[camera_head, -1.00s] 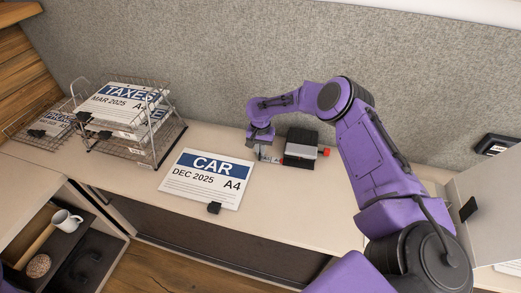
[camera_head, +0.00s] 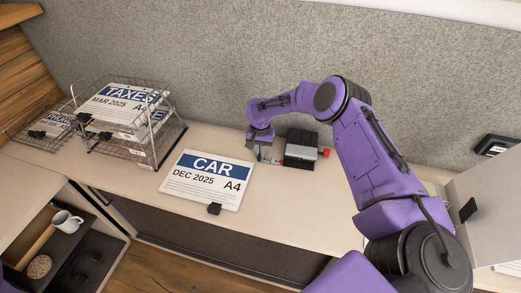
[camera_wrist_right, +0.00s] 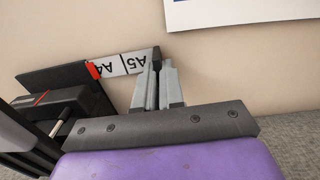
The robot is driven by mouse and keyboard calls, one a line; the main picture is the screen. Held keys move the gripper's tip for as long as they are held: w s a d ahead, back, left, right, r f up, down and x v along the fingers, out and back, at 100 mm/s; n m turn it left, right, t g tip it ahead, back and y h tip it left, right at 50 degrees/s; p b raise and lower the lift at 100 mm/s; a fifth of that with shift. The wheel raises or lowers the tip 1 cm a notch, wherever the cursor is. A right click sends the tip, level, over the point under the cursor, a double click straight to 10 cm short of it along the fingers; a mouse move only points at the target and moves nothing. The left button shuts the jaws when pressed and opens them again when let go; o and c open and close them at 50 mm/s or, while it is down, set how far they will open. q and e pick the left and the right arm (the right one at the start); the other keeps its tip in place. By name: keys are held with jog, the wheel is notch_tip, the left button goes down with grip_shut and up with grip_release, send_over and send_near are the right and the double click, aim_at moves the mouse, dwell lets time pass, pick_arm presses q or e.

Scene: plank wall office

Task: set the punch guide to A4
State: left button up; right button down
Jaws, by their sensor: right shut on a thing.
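The hole punch (camera_head: 301,148), grey and black with a red part at its right end, stands on the counter near the back wall. Its guide (camera_wrist_right: 125,66) is a dark bar with a white strip marked A5 and A4, upside down in the right wrist view. A small red marker (camera_wrist_right: 93,70) sits on the bar beside the A4 mark, on the side toward the punch body (camera_wrist_right: 55,115). My right gripper (camera_wrist_right: 159,72) is shut on the dark outer end of the guide, partly hidden between the fingers. In the head view my right gripper (camera_head: 261,148) is just left of the punch. My left gripper is not in view.
A document marked CAR, A4 (camera_head: 207,178) with a black clip lies left of the punch. A wire tray rack (camera_head: 165,150) with papers stands at the far left. A grey upright panel (camera_head: 490,205) is at the right. The counter in front of the punch is clear.

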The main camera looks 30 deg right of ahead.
jog(key=shift+w+a, duration=0.1)
jog(key=shift+w, duration=0.05)
jog(key=c, duration=1.2)
grip_release()
jog(key=shift+c, duration=0.2)
jog(key=shift+r, duration=0.1)
notch_tip(320, 180, up, 10)
jog(key=b, duration=0.1)
jog(key=shift+r+b, duration=0.2)
jog(key=shift+b, duration=0.1)
